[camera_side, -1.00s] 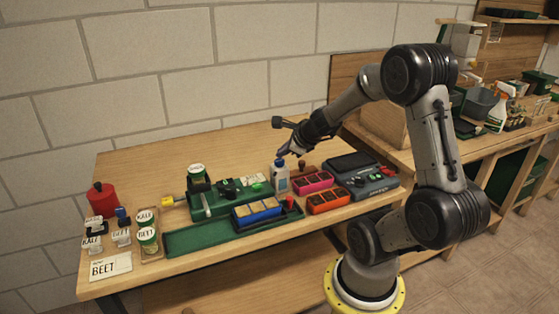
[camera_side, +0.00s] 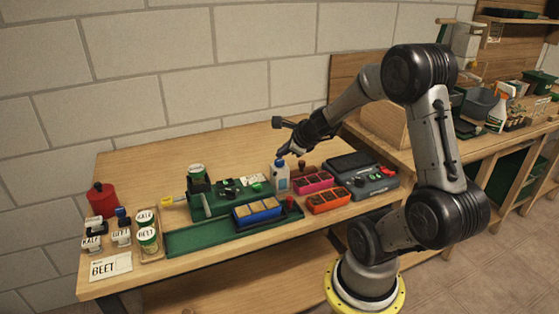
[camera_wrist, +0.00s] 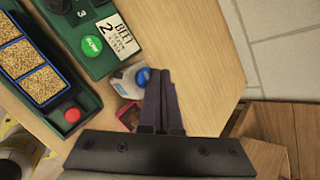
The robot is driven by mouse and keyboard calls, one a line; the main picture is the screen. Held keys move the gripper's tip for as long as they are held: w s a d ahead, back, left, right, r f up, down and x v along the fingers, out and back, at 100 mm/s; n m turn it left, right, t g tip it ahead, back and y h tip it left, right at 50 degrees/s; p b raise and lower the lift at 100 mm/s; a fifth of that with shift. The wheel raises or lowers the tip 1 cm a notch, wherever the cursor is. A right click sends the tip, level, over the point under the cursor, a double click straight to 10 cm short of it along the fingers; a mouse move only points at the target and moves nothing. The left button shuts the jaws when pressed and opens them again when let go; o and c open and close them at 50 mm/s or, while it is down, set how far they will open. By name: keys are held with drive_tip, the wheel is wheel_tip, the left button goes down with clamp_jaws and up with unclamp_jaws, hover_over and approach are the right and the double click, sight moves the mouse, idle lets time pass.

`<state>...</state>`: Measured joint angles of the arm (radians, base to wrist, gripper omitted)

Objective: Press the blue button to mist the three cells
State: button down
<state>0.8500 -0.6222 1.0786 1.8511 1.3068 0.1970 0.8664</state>
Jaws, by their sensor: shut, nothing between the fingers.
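The blue button (camera_side: 280,162) tops a white bottle-like mister (camera_side: 280,179) at the back of the bench. In the wrist view the blue button (camera_wrist: 143,77) is just left of my fingertips. My gripper (camera_side: 284,153) is shut and empty, pointing down just above the button. I cannot tell whether it touches the button. In the wrist view my gripper (camera_wrist: 160,72) hides part of the mister. The blue tray (camera_side: 236,221) has three cells filled with tan, grainy material; they show clearly in the wrist view (camera_wrist: 67,90).
A red button (camera_wrist: 72,115) and green SOW button (camera_wrist: 92,44) are close by. A BEET card (camera_wrist: 119,35) lies beside the SOW button. Pink (camera_side: 302,190) and orange trays (camera_side: 316,210) stand right of the mister. Seed jars (camera_side: 148,240) are at left.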

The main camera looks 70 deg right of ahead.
sight(283, 162)
drive_tip(key=shift+f, duration=0.25)
drive_tip(key=shift+f, duration=0.25)
idle(0.6)
drive_tip(key=shift+r, duration=0.5)
drive_tip(key=shift+r, duration=3)
idle(0.5)
